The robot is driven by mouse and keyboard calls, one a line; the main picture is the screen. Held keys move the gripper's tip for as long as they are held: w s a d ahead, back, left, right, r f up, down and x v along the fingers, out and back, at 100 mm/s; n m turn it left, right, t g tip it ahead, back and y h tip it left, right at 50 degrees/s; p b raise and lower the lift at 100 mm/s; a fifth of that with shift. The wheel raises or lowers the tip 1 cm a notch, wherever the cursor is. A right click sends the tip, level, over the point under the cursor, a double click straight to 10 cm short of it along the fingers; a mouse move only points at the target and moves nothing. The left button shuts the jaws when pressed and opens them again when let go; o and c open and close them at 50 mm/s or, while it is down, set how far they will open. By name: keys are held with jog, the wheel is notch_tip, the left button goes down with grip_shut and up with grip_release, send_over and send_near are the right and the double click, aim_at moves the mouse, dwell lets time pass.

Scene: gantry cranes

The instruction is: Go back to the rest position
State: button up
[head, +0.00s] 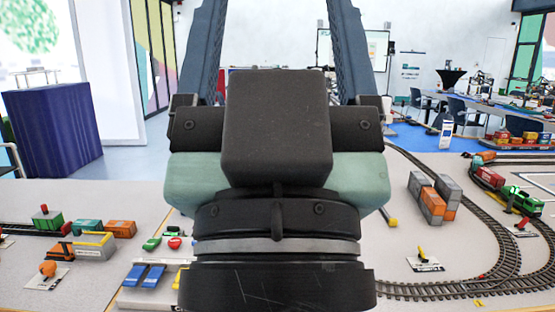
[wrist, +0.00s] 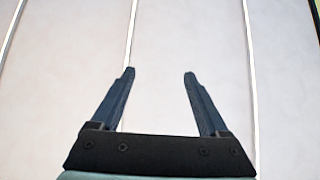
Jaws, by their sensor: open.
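My gripper (wrist: 160,75) is open in the wrist view, with its two dark blue fingers spread apart and nothing between them. Behind the fingers in that view is only a pale surface with thin bright lines. In the head view my arm and gripper fill the middle, large and close to the camera. The fingers point upward there, and their tips are cut off by the top edge. The arm hides the middle of the table and part of the room.
The pale table (head: 340,280) carries a curved track (head: 440,292) at right. Grey and orange containers (head: 432,203) and a green locomotive (head: 522,200) stand there. At left are small containers (head: 120,228) and blue pieces (head: 153,276). A dark blue box-like stand (head: 52,133) is beyond.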

notch_tip(320, 180, up, 16)
jog(key=p, duration=1.3)
jog(key=shift+p, duration=0.35)
jog(key=shift+o, duration=0.9)
jog(key=shift+r, duration=0.15)
jog(key=shift+o, duration=0.9)
jog(key=w+d+f+g+b, duration=0.15)
jog(key=w+f+b, duration=0.25)
jog(key=f+b, duration=1.1)
jog(key=w+d+f+n+g+y+b, duration=0.1)
jog(key=w+f+g+b, duration=0.3)
jog(key=f, duration=2.1)
jog(key=w+d+f+g+b, duration=0.15)
jog(key=w+f+b, duration=0.25)
jog(key=f+b, duration=1.15)
jog(key=s+d+f+g+b, duration=0.2)
jog(key=s+f+b, duration=0.35)
jog(key=f, duration=1.55)
jog(key=s+d+f+m+g+h+b, duration=0.1)
jog(key=s+d+f+g+b, duration=0.15)
jog(key=f+b, duration=1.25)
jog(key=s+d+f+g+b, duration=0.1)
jog(key=s+d+f+g, duration=0.2)
jog(key=f, duration=2.5)
jog(key=a+b+x, duration=0.1)
jog(key=b+x, duration=0.2)
jog(key=x, duration=0.6)
jog(key=shift+a+r, duration=0.15)
jog(key=shift+r, duration=0.1)
